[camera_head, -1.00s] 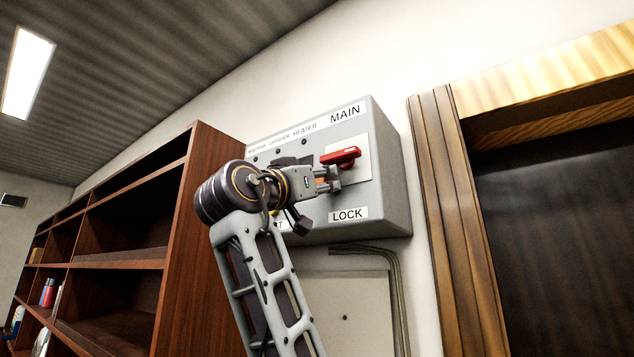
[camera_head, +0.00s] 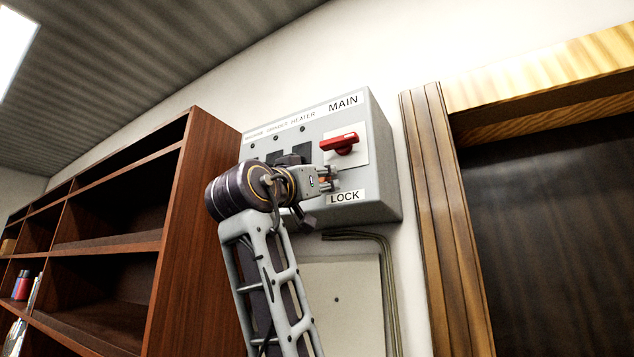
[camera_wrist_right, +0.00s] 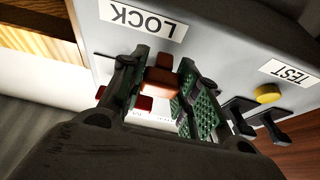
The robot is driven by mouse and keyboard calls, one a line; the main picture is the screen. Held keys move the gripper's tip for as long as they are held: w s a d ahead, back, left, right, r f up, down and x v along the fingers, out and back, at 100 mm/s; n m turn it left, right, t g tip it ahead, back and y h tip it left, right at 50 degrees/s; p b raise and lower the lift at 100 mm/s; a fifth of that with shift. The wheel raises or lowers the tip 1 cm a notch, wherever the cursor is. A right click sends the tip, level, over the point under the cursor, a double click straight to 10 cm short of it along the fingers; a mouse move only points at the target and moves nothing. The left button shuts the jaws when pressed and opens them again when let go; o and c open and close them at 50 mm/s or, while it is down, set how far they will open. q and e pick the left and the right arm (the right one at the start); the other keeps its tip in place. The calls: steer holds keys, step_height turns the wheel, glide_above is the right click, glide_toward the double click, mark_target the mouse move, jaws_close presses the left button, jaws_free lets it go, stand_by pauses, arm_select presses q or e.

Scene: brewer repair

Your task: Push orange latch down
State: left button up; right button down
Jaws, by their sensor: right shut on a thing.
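The orange latch (camera_wrist_right: 160,82) sits on the front of a grey switch box (camera_head: 377,165), just by the LOCK label (camera_head: 345,197). In the right wrist view my right gripper (camera_wrist_right: 157,84) has one finger on each side of the latch and is shut on it. In the head view the right gripper (camera_head: 328,178) is below the red handle (camera_head: 341,144) and right above the LOCK label; its fingers mostly hide the latch. My left gripper is in neither view.
Black switches (camera_wrist_right: 238,115) and a yellow button (camera_wrist_right: 267,94) are on the same panel. A wooden bookshelf (camera_head: 190,220) stands to the left. A wood-framed dark doorway (camera_head: 425,200) is to the right. A conduit (camera_head: 385,270) runs below the box.

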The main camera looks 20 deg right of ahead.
steer(key=shift+w+f, duration=0.15)
steer(key=shift+f, duration=0.2)
steer(key=c, duration=1.1)
jaws_free()
steer(key=shift+o, duration=0.3)
steer(key=shift+r, duration=0.1)
steer(key=v, duration=1.2)
steer(key=shift+a, duration=0.1)
